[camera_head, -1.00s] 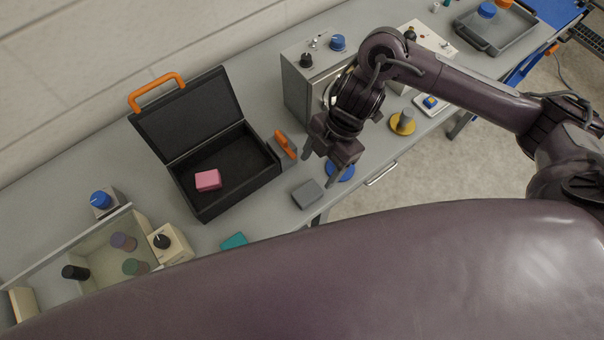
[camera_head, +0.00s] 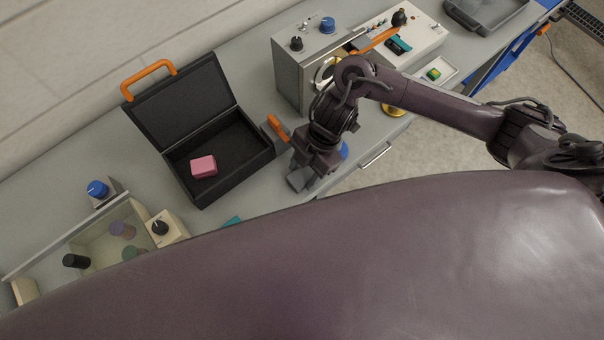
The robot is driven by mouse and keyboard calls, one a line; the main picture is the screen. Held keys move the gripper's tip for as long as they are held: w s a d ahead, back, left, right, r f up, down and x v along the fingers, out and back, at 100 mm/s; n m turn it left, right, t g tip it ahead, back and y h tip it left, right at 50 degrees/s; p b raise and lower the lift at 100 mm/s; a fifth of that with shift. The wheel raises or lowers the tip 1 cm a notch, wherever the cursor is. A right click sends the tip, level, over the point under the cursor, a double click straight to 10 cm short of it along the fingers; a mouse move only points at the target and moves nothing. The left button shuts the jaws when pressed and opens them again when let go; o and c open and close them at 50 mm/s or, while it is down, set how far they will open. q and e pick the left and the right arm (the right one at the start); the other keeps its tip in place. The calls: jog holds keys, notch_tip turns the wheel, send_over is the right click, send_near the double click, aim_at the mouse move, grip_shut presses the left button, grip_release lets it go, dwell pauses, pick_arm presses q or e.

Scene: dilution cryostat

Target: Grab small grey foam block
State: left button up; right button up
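The small grey foam block (camera_head: 299,180) lies on the grey bench, right of the black case, and is partly hidden by my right gripper. My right gripper (camera_head: 304,176) points down directly over the block, with its fingers apart on either side of it. I cannot tell whether the fingers touch or press the block. My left gripper is not in view.
An open black case (camera_head: 240,165) with a pink block (camera_head: 203,166) inside stands left of the gripper. An orange-handled tool (camera_head: 277,128) lies close behind it. A grey instrument box (camera_head: 293,78) stands further back. A clear bin (camera_head: 100,238) is at lower left.

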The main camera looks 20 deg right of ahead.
jog(key=c, duration=0.6)
jog(key=shift+r, duration=0.2)
